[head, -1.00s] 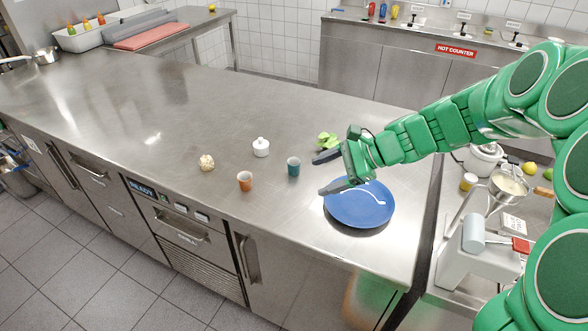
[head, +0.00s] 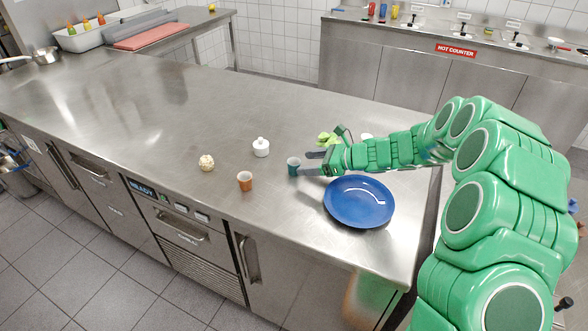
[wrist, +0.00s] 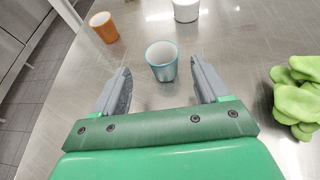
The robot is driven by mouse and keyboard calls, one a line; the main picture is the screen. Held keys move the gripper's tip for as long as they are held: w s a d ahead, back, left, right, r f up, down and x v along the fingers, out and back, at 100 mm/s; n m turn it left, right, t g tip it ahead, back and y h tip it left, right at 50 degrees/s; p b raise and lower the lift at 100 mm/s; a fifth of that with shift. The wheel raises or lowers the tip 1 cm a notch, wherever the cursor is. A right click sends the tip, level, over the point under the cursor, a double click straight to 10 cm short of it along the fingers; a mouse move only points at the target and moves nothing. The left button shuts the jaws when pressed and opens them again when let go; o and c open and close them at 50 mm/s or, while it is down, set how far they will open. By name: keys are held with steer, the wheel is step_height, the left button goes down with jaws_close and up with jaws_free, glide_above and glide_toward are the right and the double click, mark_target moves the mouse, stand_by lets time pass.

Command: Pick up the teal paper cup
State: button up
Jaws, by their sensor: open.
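The teal paper cup (head: 293,166) stands upright on the steel counter (head: 200,110). In the wrist view the teal cup (wrist: 162,62) is just ahead of my gripper, roughly centred between the finger lines. My gripper (head: 306,163) is open and low, at the right of the cup, with its grey fingers pointing left toward it. In the wrist view the fingers of my gripper (wrist: 161,85) are spread wide with nothing held between them.
An orange cup (head: 245,181) and a white lidded pot (head: 261,147) stand near the teal cup. A blue plate (head: 345,212) lies in front of my arm. Green gloves (wrist: 298,97) lie right of my gripper. A pale knobbly item (head: 206,162) lies further left.

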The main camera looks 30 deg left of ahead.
mark_target(288, 162)
steer(key=shift+w+r+x, duration=0.1)
steer(key=shift+x, duration=1.75)
steer(key=shift+w+r+x, duration=0.1)
steer(key=shift+x, duration=1.75)
steer(key=shift+a, duration=0.1)
steer(key=c, duration=1.1)
steer(key=shift+r, duration=0.1)
